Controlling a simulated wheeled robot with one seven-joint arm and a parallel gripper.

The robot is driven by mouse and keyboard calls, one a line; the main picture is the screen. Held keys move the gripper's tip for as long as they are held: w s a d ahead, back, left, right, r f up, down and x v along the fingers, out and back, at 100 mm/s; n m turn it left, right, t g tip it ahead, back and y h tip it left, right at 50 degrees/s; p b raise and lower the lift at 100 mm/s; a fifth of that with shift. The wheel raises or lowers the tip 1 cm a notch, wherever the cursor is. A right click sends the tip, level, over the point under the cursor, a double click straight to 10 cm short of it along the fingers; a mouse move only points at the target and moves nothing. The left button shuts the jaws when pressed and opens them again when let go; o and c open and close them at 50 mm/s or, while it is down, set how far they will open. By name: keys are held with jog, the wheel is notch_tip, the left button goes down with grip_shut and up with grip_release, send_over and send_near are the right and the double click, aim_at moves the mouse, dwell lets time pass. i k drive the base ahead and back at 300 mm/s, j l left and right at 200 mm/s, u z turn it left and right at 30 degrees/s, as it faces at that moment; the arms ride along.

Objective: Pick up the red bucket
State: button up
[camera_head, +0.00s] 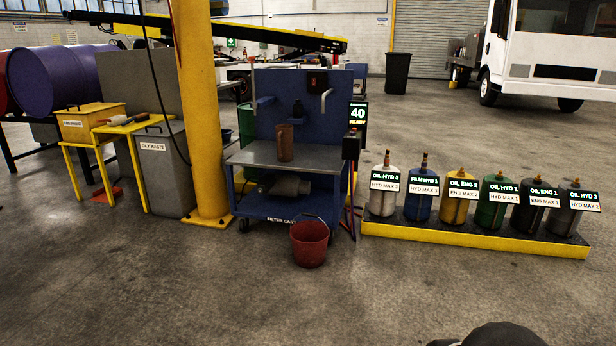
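The red bucket (309,245) stands upright on the concrete floor, in front of the blue filter cart (280,209). It has a thin handle that shows above its rim. The bucket's front is unobstructed, and what is inside cannot be made out. My gripper is not visible. A dark rounded shape at the bottom edge, right of centre, may be part of my own arm.
A yellow-edged platform (470,238) with several labelled oil containers stands right of the bucket. A yellow post (201,120), a grey oily waste bin (163,170) and a yellow table (132,128) are to the left. The foreground floor is largely clear.

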aim_at(309, 239)
jog(key=i+u, duration=0.4)
jog(key=i, duration=0.7)
jog(key=i+j+z, duration=0.25)
jog(key=i+z, duration=0.2)
jog(key=i+j+z, duration=1.15)
jog(key=j+z, duration=0.25)
jog(key=j, duration=0.3)
